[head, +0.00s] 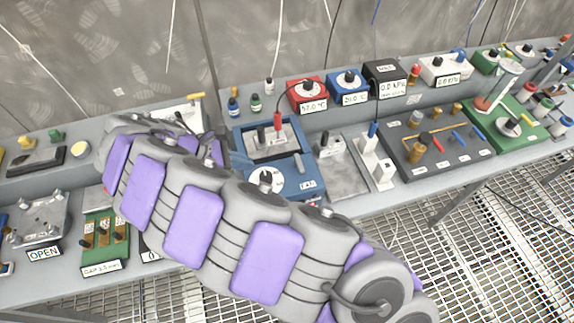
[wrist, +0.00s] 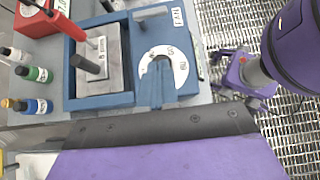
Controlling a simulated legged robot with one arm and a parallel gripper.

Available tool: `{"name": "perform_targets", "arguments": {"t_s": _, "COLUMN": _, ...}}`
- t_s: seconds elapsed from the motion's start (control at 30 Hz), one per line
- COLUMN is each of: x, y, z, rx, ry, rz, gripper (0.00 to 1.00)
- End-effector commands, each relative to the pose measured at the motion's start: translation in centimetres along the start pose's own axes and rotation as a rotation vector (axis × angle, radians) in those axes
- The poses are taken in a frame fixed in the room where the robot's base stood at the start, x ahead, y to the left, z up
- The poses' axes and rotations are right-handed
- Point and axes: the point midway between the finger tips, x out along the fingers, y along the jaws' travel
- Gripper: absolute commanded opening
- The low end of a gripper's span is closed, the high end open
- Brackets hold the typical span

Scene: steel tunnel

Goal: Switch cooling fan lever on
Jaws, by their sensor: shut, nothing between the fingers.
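A blue unit (head: 310,181) stands on the bench just right of my gripper (head: 212,152) in the head view. In the wrist view the blue unit (wrist: 120,101) has a framed grey block with a black handle (wrist: 88,66) and a white round dial (wrist: 178,66). A blue pointer-like part lies over the dial's lower side. I cannot read a fan label, so I cannot tell which part is the cooling fan lever. My gripper is shut and empty, beside the unit's left side; its dark edge (wrist: 150,128) crosses the wrist view. My arm hides part of the bench.
A red box (head: 307,93), a blue box (head: 347,88) and a black box (head: 384,77) stand behind. Small bottles (wrist: 32,74) stand left of the unit in the wrist view. A grey panel (head: 436,145) with pegs lies right. Grating floor (head: 440,245) is open in front.

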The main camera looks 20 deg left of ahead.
Motion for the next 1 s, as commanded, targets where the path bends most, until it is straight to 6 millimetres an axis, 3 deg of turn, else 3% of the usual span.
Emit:
{"name": "perform_targets", "arguments": {"t_s": 0.37, "x": 0.8, "y": 0.1, "z": -0.1, "rx": 0.003, "ry": 0.0, "rz": 0.0, "gripper": 0.0}}
{"name": "perform_targets", "arguments": {"t_s": 0.9, "x": 10.5, "y": 0.0, "z": -0.1, "rx": 0.004, "ry": -0.001, "rz": -0.003, "gripper": 0.0}}
{"name": "perform_targets", "arguments": {"t_s": 1.0, "x": 11.6, "y": 0.0, "z": 1.2, "rx": 0.006, "ry": -0.002, "rz": -0.004, "gripper": 0.0}}
